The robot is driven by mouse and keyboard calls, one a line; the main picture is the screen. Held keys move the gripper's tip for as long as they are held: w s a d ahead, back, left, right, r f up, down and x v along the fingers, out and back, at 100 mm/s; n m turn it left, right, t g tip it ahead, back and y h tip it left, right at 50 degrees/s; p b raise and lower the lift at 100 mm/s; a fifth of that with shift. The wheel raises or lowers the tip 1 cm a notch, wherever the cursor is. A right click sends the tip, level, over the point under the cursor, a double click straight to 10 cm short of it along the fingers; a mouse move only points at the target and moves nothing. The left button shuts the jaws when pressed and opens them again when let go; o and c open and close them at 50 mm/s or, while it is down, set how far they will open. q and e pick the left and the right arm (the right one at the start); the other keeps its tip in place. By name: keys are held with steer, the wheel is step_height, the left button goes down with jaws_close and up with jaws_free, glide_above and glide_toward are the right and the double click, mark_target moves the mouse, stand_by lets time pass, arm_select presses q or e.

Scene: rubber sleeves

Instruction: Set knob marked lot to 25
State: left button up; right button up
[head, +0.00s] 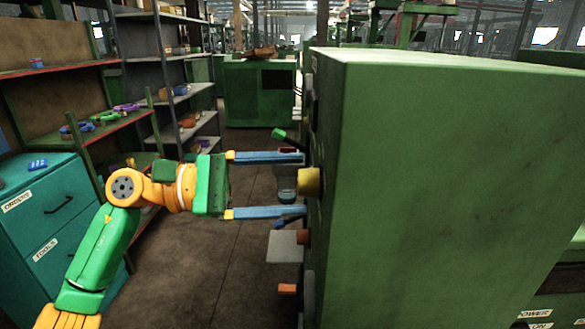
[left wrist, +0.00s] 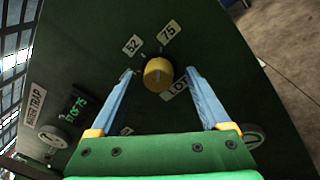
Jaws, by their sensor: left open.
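The yellow knob (left wrist: 157,76) sticks out of the green cabinet's (head: 430,190) side panel, and it also shows in the head view (head: 309,182). A dark pointer line shows on its face in the left wrist view. A plate reading LOT (left wrist: 180,86) sits just beside it. Plates reading 52 (left wrist: 132,45) and 75 (left wrist: 169,31) are above it; other marks near the fingers are partly hidden. My left gripper (head: 304,184) is open, its blue fingers on either side of the knob, with gaps visible. My right gripper is not in view.
A small dark display (left wrist: 75,112) with green characters and a WATER TRAP plate (left wrist: 34,103) are on the same panel. Round dials flank the gripper. Orange knobs (head: 288,289) stick out lower down. Shelves and a teal drawer cabinet (head: 50,215) stand left.

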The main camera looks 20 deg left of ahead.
arm_select(q)
steer(key=shift+w+d+f, duration=0.15)
steer(key=shift+w+d, duration=0.45)
steer(key=shift+d, duration=0.1)
steer(key=shift+s+a, duration=0.15)
steer(key=shift+a, duration=0.05)
steer(key=c, duration=0.6)
jaws_close()
